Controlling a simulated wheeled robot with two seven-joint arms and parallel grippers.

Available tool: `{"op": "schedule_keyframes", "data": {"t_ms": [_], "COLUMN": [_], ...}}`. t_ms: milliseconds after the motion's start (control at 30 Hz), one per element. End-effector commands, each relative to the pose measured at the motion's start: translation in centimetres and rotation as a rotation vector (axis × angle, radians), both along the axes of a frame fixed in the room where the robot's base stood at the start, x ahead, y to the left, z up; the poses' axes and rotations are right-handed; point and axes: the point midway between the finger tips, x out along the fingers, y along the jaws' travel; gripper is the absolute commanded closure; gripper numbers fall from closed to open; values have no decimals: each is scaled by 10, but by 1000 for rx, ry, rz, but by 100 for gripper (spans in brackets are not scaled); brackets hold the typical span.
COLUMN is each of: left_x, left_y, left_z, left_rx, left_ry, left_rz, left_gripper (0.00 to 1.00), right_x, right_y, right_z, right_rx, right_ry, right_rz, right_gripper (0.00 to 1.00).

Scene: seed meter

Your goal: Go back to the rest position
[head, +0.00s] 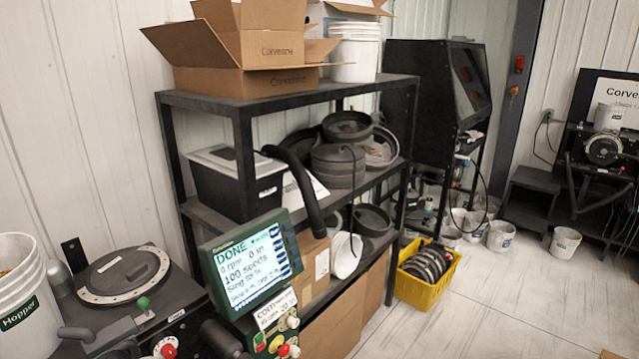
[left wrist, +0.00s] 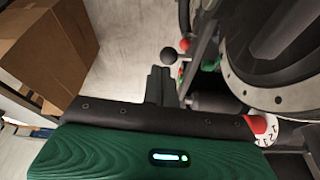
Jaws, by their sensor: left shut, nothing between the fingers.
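My left gripper (left wrist: 160,74) is shut and empty in the left wrist view. Its dark fingers stand together in front of its green body. The seed meter stand with its round plate cover (head: 124,273) is at the lower left of the head view. The cover's rim (left wrist: 232,82) fills the upper right of the left wrist view, to the right of my fingers and apart from them. A green-framed monitor (head: 250,262) reads DONE, 0 rpm and 100 seeds. Neither gripper shows in the head view.
A white hopper bucket (head: 22,300) stands at the left edge. A black shelf (head: 205,104) holds boxes and dark round parts. A yellow crate (head: 418,293) sits on the floor. A red knob (left wrist: 258,124) and a cardboard box (left wrist: 42,55) flank my left gripper.

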Motion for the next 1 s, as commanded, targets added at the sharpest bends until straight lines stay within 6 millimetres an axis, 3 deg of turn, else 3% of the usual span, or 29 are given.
{"op": "schedule_keyframes", "data": {"t_ms": [33, 233, 500, 867, 1000], "left_x": [-15, -65, -127, -184, -171], "left_y": [-13, -39, -45, -33, -34], "left_z": [-13, -44, -63, -67, -114], "left_rx": [-17, -37, -21, 42, 48], "left_ry": [4, -2, 8, 36, 45], "left_rz": [24, 177, 415, 640, 630], "left_gripper": [100, 100, 100, 100, 100], "right_x": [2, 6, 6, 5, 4], "right_y": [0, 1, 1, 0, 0], "right_z": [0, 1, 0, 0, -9], "right_rx": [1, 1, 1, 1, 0], "right_ry": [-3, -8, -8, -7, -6], "right_rz": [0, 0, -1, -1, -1], "right_gripper": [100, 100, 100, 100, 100]}}
